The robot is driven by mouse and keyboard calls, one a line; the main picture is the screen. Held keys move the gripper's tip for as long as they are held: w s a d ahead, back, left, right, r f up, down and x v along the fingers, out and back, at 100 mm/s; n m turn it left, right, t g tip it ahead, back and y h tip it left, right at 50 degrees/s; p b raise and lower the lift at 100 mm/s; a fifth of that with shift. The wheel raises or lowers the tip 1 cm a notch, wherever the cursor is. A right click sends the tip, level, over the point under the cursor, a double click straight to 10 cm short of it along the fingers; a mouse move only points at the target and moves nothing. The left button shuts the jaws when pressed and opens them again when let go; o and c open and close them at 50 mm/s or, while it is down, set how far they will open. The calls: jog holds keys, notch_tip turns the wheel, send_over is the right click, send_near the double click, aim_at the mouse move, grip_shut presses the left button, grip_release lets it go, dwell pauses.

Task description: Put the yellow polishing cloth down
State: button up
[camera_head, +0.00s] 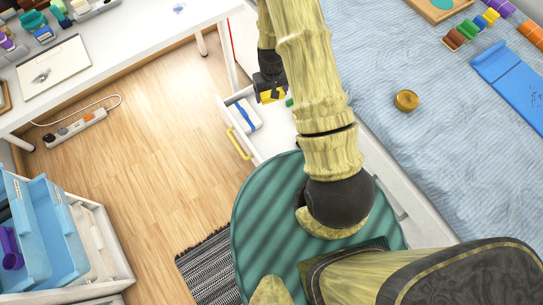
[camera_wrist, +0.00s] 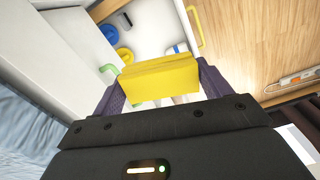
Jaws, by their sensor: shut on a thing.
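The yellow polishing cloth (camera_wrist: 158,79) is a folded block between the two dark fingers of my gripper (camera_wrist: 162,88) in the wrist view. My gripper is shut on it. In the head view, my gripper (camera_head: 268,92) is beyond the green round top, and only a small yellow patch of the cloth (camera_head: 272,96) shows. The cloth is held above an open white drawer (camera_head: 257,150) with a yellow handle (camera_head: 238,143). The cloth hides part of the drawer's inside. The gap between cloth and drawer floor is hard to judge.
The drawer holds a blue round thing (camera_wrist: 109,33), a yellow round thing (camera_wrist: 125,53) and a white-and-blue item (camera_wrist: 175,49). A green curved thing (camera_wrist: 109,69) is near the drawer's side. A bed (camera_head: 400,150) lies right, a white desk (camera_head: 130,40) left.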

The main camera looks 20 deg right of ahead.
notch_tip(320, 180, down, 41)
jog(key=n+b, duration=0.2)
jog(key=b, duration=3.5)
jog(key=shift+r+n, duration=0.2)
jog(key=shift+n, duration=0.2)
jog(key=b, duration=0.4)
send_over(272, 153)
jog(key=shift+w+f, duration=0.15)
jog(key=shift+f, duration=3)
notch_tip(272, 153, down, 4)
jog(key=b, duration=0.2)
jog(key=shift+b, duration=0.4)
jog(key=shift+r, duration=0.15)
